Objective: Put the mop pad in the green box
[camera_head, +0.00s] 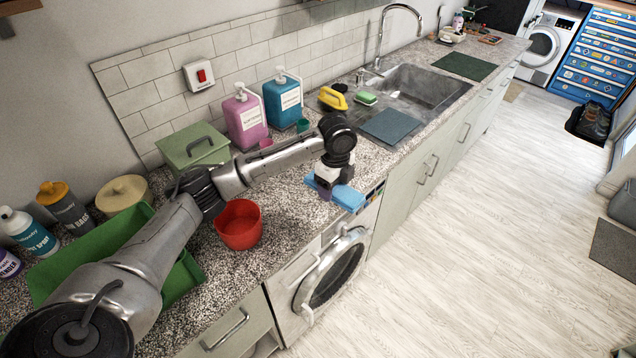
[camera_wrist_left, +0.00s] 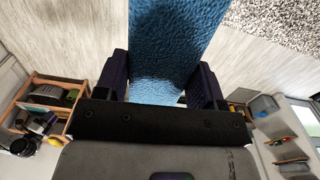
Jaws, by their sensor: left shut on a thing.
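My left gripper (camera_head: 326,188) is shut on a blue, textured pad, the mop pad (camera_head: 348,198), near the counter's front edge above the washing machine. In the left wrist view the mop pad (camera_wrist_left: 172,45) lies between the two dark fingers and sticks out beyond them. An open green box (camera_head: 182,278) stands on the counter at the lower left, partly hidden by my left arm. A paler green box with a closed lid and a handle (camera_head: 192,145) stands against the wall. My right gripper is not in view.
A red bowl (camera_head: 239,225) stands between the open green box and the gripper. Pink (camera_head: 244,118) and blue (camera_head: 283,101) soap dispensers stand by the wall. A dark cloth (camera_head: 390,126) lies near the sink (camera_head: 425,86). Bottles stand at the far left.

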